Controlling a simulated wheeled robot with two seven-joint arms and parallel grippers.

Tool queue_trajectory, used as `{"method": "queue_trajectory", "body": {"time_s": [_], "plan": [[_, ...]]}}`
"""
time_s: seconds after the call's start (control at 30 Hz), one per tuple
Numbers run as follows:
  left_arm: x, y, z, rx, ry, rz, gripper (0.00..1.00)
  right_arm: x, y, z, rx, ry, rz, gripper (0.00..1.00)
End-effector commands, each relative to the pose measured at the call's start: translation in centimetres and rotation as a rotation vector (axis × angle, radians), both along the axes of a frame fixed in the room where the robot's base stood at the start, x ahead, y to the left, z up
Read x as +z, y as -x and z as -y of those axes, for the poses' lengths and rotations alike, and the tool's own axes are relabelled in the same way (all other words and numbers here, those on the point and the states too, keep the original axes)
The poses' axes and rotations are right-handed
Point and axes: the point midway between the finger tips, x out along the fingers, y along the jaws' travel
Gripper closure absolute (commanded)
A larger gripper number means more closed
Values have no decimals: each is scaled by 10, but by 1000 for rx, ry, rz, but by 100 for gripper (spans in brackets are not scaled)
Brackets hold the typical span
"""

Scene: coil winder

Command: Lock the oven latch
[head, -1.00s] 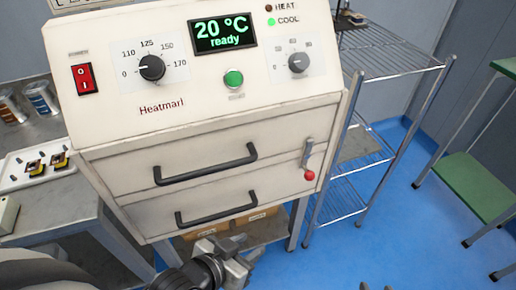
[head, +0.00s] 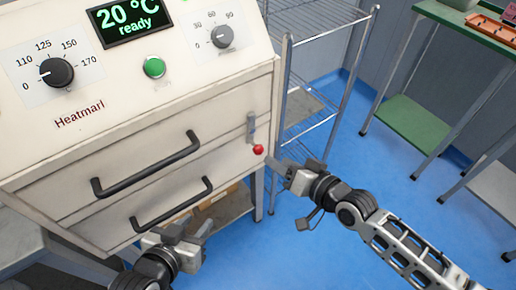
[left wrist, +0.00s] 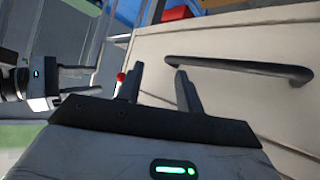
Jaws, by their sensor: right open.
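The oven (head: 60,190) is a cream cabinet with two black-handled drawer fronts. Its latch (head: 251,127) is a small grey lever on the right of the upper front, hanging down to a red ball (head: 258,150). My right gripper (head: 281,166) is open, just right of and slightly below the ball; I cannot tell whether it touches. My left gripper (head: 190,232) is low in front of the lower handle (head: 172,205). In the left wrist view its fingers (left wrist: 160,90) are apart and empty. That view also shows the red ball (left wrist: 121,77) and my right gripper (left wrist: 62,92).
A wire shelf rack (head: 318,120) stands close to the oven's right side. A green-topped table (head: 470,35) with an orange tray (head: 492,28) is at the far right. Blue floor (head: 345,240) is open between them. Cardboard boxes (head: 215,205) sit under the oven.

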Motion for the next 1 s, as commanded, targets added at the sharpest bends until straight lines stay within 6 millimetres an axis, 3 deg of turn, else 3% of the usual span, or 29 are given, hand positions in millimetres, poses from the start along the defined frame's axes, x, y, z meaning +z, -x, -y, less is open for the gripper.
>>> {"method": "queue_trajectory", "body": {"time_s": [0.2, 0.4, 0.87, 1.0], "plan": [[2, -3, 1, 1, 12, 17, 64, -15, -34, -32, 1, 1, 2, 53], [-2, -3, 2, 2, 21, 15, 64, -24, -55, -51, 2, 2, 2, 53], [1, -2, 2, 5, 27, 18, 64, -27, -64, -59, 1, 2, 1, 53], [1, -2, 2, 6, 28, 18, 64, -27, -64, -59, 1, 2, 1, 89]]}}
